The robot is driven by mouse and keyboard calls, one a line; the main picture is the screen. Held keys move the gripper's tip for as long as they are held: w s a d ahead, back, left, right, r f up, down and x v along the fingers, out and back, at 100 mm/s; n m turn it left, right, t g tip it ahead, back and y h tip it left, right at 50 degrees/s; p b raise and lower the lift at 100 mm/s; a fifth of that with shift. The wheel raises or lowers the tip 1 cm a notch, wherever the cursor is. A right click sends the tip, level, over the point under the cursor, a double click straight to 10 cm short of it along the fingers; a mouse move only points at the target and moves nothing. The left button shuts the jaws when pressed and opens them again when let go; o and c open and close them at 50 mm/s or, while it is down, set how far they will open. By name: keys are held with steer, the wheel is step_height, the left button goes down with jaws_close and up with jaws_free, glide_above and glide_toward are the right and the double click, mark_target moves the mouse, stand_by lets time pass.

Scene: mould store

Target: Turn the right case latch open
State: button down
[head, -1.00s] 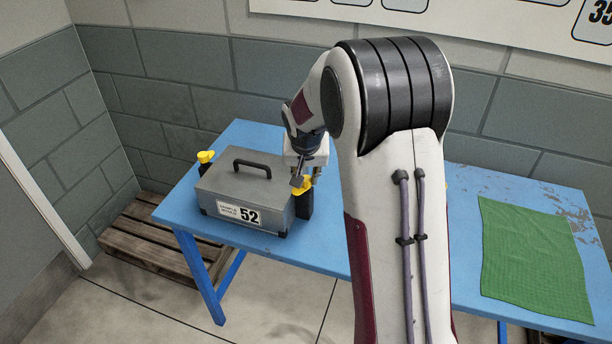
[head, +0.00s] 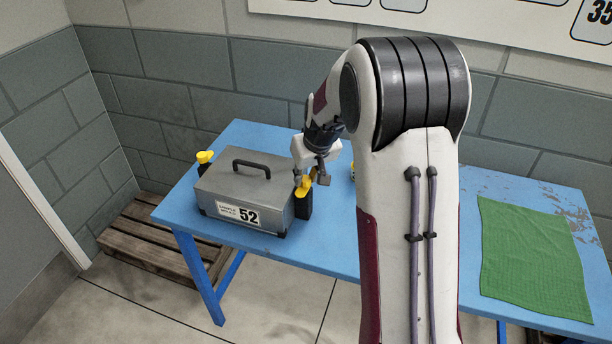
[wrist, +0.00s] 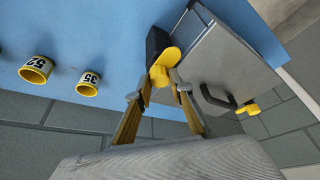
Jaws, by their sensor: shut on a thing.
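The grey case (head: 243,190) with a black top handle and a label reading 52 sits on the blue table's left part. The right case latch (head: 302,190) is a yellow knob on a black block at the case's right side; it also shows in the wrist view (wrist: 164,66). My gripper (head: 313,178) is at this latch, with its fingertips (wrist: 160,84) shut on the yellow knob. The fingers hide part of the knob. The left case latch (head: 205,157), yellow on black, stands at the case's far left side and shows in the wrist view (wrist: 248,109).
Two yellow-rimmed cups, labelled 52 (wrist: 36,69) and 35 (wrist: 88,83), stand on the table (head: 468,185) in the wrist view. A green cloth (head: 535,260) lies at the right. A wooden pallet (head: 150,235) is on the floor at the left.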

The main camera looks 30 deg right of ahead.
steer(key=shift+n, duration=0.5)
stand_by(0.3)
steer(key=c, duration=1.8)
jaws_free()
steer(key=shift+r, duration=0.15)
steer(key=shift+v, duration=5.85)
steer(key=shift+d, duration=0.25)
